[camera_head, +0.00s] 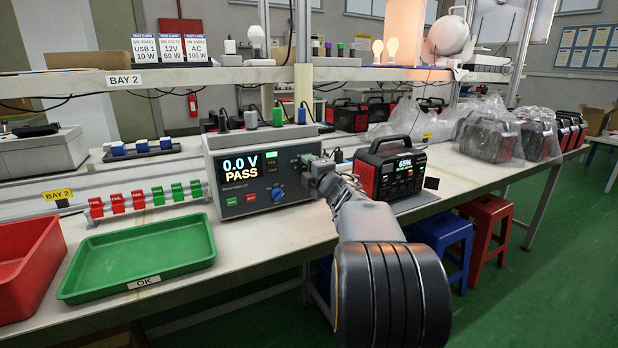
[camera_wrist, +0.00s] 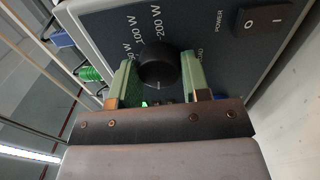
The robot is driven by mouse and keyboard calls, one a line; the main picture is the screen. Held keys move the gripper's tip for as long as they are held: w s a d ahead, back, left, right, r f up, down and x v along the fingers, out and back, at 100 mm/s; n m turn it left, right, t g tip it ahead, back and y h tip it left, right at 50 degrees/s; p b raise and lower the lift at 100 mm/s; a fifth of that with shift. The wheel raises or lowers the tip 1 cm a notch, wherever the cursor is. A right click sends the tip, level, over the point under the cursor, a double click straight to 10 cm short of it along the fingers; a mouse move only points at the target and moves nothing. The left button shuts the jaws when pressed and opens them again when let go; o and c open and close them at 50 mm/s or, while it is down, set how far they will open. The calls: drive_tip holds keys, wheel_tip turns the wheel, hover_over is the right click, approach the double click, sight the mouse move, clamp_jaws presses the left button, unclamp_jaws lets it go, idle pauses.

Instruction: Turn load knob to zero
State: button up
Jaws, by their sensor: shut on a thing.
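The tester (camera_head: 235,180) stands on the bench; its screen reads 0.0 V and PASS. The load knob (camera_wrist: 158,66) is a round black knob, seen close up in the wrist view beside the printed labels 100 W and 200 W. A small pale mark shows on its near side. My gripper (camera_wrist: 158,80) has its two green-padded fingers on either side of the knob and is shut on it. In the head view my gripper (camera_head: 317,172) is at the right side of the tester's front and hides the knob.
A POWER rocker switch (camera_wrist: 264,18) is close to the right finger. A blue knob (camera_head: 277,193) is on the tester's front. A power station (camera_head: 390,170) reading 65% stands to the right. An empty green OK tray (camera_head: 75,283) and a red bin (camera_head: 25,265) are left.

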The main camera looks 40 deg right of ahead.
drive_tip(key=shift+n+b, duration=1.1)
drive_tip(key=shift+n, duration=0.9)
drive_tip(key=o, duration=0.9)
drive_tip(key=shift+o, duration=0.2)
drive_tip(key=shift+s, duration=0.1)
drive_tip(key=s+a+p, duration=0.1)
drive_tip(key=s+p, duration=0.1)
drive_tip(key=s, duration=1.1)
drive_tip(key=shift+s+a+f, duration=0.15)
drive_tip(key=shift+s+f, duration=0.15)
drive_tip(key=shift+f, duration=0.05)
